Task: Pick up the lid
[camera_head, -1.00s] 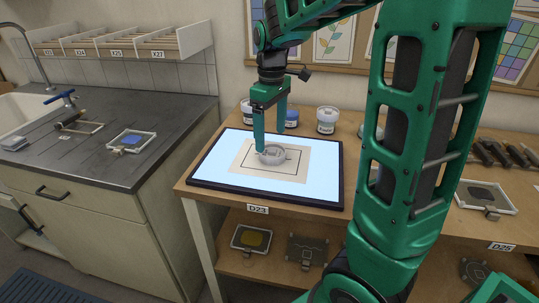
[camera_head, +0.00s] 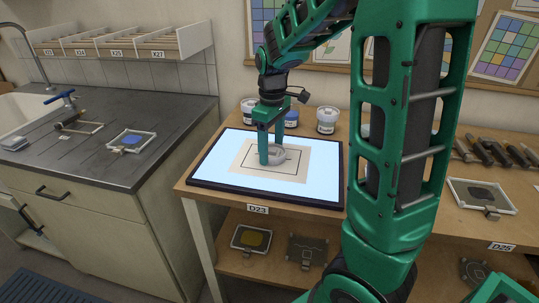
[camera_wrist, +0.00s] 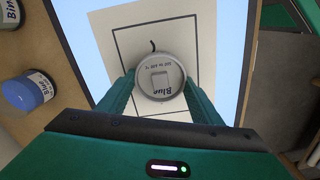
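The lid (camera_wrist: 161,74) is a round, pale grey disc marked "Blue", with a small light block on its face. It rests on a beige sheet (camera_wrist: 122,24) with a dark outlined square, on the lit panel. The head view also shows the lid (camera_head: 277,155), partly hidden by a finger. My gripper (camera_wrist: 161,84) points down at the lid, with one green finger on each side of it. In the wrist view the fingers appear close against its sides; whether they press on it is not clear. In the head view my gripper (camera_head: 272,155) is low over the sheet.
The lit panel (camera_head: 213,168) has a dark rim and lies on the wooden bench. Several paint jars stand behind it, including a blue one (camera_wrist: 31,92) left in the wrist view. Framed pieces and tools (camera_head: 490,152) lie to the right.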

